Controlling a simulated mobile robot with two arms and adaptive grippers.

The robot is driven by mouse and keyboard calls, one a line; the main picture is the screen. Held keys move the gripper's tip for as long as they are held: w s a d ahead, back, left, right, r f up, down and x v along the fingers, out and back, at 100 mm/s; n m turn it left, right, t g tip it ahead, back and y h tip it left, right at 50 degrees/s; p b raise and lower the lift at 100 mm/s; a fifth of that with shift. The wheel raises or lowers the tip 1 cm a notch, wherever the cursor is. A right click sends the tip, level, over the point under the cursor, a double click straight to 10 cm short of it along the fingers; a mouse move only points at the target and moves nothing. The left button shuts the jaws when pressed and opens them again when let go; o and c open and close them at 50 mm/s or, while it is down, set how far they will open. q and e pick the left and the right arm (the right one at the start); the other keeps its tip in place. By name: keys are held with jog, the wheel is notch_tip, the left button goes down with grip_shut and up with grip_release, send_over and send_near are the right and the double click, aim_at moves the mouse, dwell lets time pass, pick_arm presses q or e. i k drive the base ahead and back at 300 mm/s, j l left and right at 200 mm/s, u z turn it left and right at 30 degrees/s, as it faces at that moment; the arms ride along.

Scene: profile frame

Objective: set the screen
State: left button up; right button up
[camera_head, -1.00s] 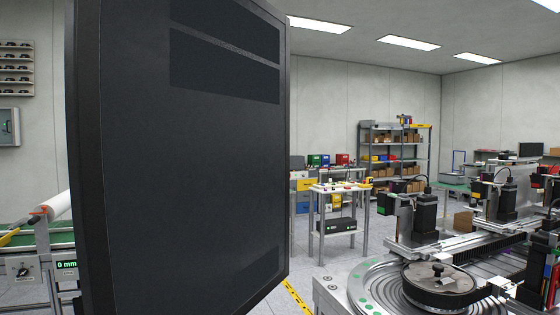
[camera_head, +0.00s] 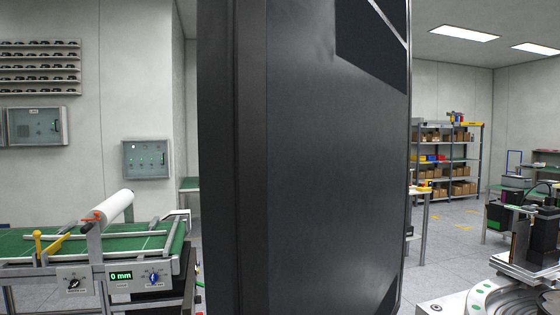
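A large dark panel, seen from its side and back (camera_head: 320,190), stands upright and very close in the middle of the head view; I cannot tell whether it is the screen's housing. It hides much of the room behind it. A small green display reading "0 mm" (camera_head: 121,276) is on the front of the conveyor machine at the left, between a black knob (camera_head: 73,283) and a blue knob (camera_head: 153,278). Neither of my grippers is in view.
The green-belt conveyor (camera_head: 30,243) with a white roll (camera_head: 108,207) stands at the left. Wall boxes (camera_head: 146,159) hang behind it. A machine with a round table (camera_head: 485,300) is at the lower right. Shelves (camera_head: 447,160) stand far back, with open floor before them.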

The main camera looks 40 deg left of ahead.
aim_at(303, 113)
jog(key=j, duration=1.5)
